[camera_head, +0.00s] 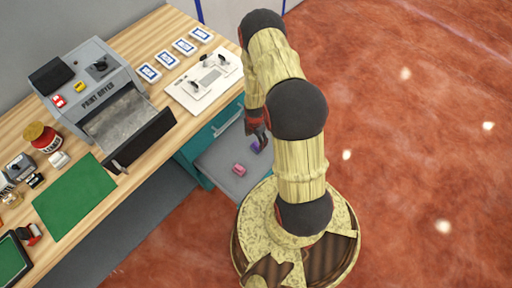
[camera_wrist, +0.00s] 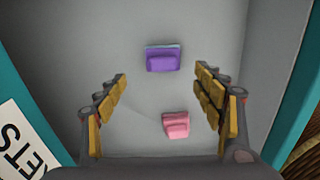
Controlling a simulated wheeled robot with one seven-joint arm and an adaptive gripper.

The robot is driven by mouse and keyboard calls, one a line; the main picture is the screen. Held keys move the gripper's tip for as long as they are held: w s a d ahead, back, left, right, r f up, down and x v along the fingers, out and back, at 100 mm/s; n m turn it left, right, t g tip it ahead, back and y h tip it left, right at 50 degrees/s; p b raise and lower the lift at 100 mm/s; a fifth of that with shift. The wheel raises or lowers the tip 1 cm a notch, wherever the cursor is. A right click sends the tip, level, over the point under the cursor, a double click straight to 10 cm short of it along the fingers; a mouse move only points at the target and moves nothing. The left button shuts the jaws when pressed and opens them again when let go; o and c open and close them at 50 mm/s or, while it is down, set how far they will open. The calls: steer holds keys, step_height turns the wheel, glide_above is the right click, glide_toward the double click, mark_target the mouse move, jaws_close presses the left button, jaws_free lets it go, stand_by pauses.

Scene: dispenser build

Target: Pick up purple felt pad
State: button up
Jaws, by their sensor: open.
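The purple felt pad (camera_wrist: 163,60) lies on the grey floor of an open drawer (camera_wrist: 100,40). In the wrist view it is at the upper middle, beyond and between my fingertips, and nothing touches it. In the head view the purple pad (camera_head: 256,146) shows just beside my gripper (camera_head: 262,138), partly covered by it. A pink pad (camera_wrist: 176,125) lies in the same drawer, nearer the palm in the wrist view; it also shows in the head view (camera_head: 239,169). My gripper (camera_wrist: 162,85) is open and empty, pointing down into the drawer.
Teal drawer sides (camera_wrist: 291,95) stand left and right of my gripper. The wooden worktop (camera_head: 140,190) above the drawer carries a print dryer (camera_head: 95,80), a green mat (camera_head: 75,197), a white board (camera_head: 205,82) and several blue-framed cards. Red floor is clear on the right.

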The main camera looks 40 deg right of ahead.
mark_target(257, 144)
steer(key=f, duration=0.2)
steer(key=f+b, duration=0.1)
steer(key=f, duration=0.1)
steer(key=f+b, duration=0.1)
steer(key=f, duration=0.2)
steer(key=shift+s+d, duration=0.2)
steer(key=shift+d, duration=0.15)
steer(key=shift+r, duration=0.1)
steer(key=shift+c, duration=0.6)
steer(key=c, duration=1.1)
steer(key=shift+c, duration=0.5)
steer(key=shift+c, duration=0.8)
step_height(257, 144, up, 10)
steer(key=p, duration=0.2)
steer(key=shift+p, duration=0.4)
